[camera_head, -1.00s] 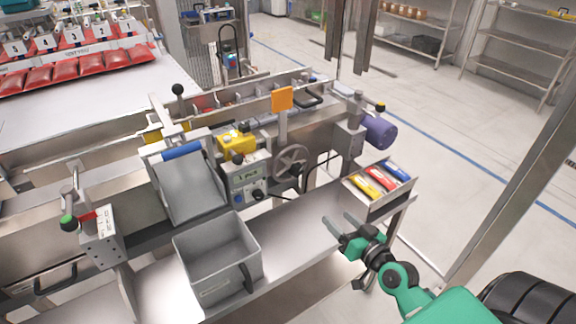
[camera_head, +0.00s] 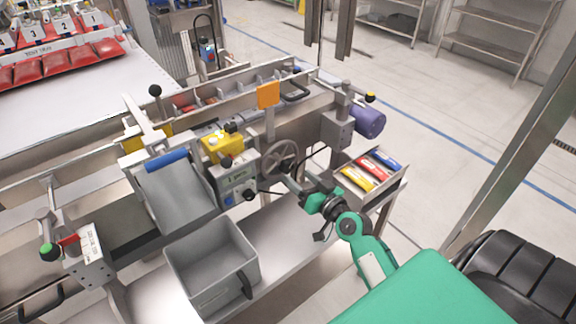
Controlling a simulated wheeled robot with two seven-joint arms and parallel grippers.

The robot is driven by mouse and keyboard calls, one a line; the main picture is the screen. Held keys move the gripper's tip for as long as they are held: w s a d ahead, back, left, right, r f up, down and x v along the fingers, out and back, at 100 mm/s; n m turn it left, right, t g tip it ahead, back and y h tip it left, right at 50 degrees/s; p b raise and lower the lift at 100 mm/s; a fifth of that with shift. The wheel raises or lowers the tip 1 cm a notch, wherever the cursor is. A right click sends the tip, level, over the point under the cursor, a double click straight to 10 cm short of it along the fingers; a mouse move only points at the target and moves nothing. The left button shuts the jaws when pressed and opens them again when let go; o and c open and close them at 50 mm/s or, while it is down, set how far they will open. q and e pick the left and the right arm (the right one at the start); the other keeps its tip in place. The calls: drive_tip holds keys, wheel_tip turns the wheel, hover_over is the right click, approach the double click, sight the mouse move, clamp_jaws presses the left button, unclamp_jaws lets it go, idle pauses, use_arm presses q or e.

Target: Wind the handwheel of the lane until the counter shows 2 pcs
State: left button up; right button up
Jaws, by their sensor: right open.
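The grey handwheel (camera_head: 268,158) sits on the front of the lane, right of the control box, and its lower right part is partly hidden by my gripper. The counter (camera_head: 237,177) is the small display on the grey control box and appears to read 1 pcs. My right gripper (camera_head: 290,182) is open, with its fingers pointing up and left at the wheel's lower right, close to its dark knob. I cannot tell whether they touch it. My left gripper is out of view.
A grey bin (camera_head: 181,281) stands below the chute (camera_head: 178,200) at the front. A tray with coloured packets (camera_head: 367,171) lies right of my gripper. An orange plate (camera_head: 268,95) stands above the wheel. A purple motor (camera_head: 370,121) is at the lane's right end.

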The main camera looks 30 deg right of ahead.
sight(289, 169)
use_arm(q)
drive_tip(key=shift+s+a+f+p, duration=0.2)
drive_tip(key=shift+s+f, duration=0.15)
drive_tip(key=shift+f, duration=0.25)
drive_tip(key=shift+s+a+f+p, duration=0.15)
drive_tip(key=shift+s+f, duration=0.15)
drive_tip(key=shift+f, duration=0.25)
use_arm(e)
drive_tip(key=shift+w+a, duration=0.15)
drive_tip(key=shift+w, duration=1.35)
drive_tip(key=shift+w+a, duration=0.1)
drive_tip(key=shift+w, duration=1.4)
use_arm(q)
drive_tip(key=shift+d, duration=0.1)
use_arm(e)
drive_tip(key=shift+c, duration=0.4)
drive_tip(key=c, duration=0.9)
